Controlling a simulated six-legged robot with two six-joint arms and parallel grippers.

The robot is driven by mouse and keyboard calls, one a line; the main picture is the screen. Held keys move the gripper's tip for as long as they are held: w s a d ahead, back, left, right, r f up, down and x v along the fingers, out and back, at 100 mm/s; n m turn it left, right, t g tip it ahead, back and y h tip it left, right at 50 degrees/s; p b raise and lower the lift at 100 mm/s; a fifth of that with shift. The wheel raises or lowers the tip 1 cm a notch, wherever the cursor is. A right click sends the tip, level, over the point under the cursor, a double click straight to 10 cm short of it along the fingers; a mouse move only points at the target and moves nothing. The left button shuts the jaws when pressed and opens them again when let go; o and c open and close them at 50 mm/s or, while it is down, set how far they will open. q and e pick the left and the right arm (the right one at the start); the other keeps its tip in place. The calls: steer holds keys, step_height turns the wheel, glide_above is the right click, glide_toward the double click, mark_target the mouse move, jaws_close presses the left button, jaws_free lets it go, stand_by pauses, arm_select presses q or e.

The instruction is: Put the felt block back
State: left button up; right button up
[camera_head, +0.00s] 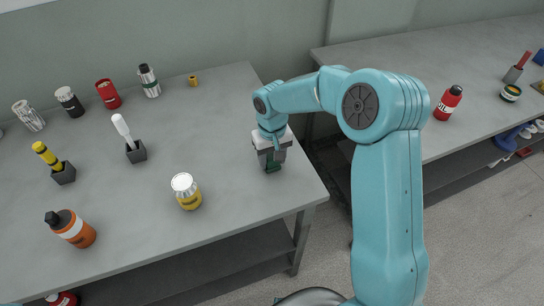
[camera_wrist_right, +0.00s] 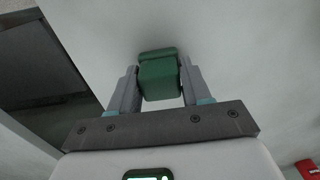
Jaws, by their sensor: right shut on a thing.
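My right gripper (camera_head: 270,160) reaches down over the right end of the left table (camera_head: 225,122). It is shut on a green block (camera_head: 273,167), which I take to be the felt block. In the right wrist view the green block (camera_wrist_right: 159,78) sits between the two grey fingers of the right gripper (camera_wrist_right: 160,85), with the pale tabletop behind it. The block is at or just above the table; I cannot tell if it touches. My left gripper is not in view.
A yellow jar (camera_head: 186,191) with a white lid stands left of the gripper. An orange bottle (camera_head: 71,229), two dark holders (camera_head: 136,151) (camera_head: 63,173) and several cans stand further left. The tabletop around the block is clear. A second table (camera_head: 440,70) stands right, across a gap.

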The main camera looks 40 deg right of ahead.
mark_target(272, 156)
steer(key=shift+f, duration=0.25)
steer(key=o, duration=0.9)
steer(key=shift+r, duration=0.1)
steer(key=shift+o, duration=0.2)
step_height(272, 156, up, 12)
steer(key=shift+r, duration=0.2)
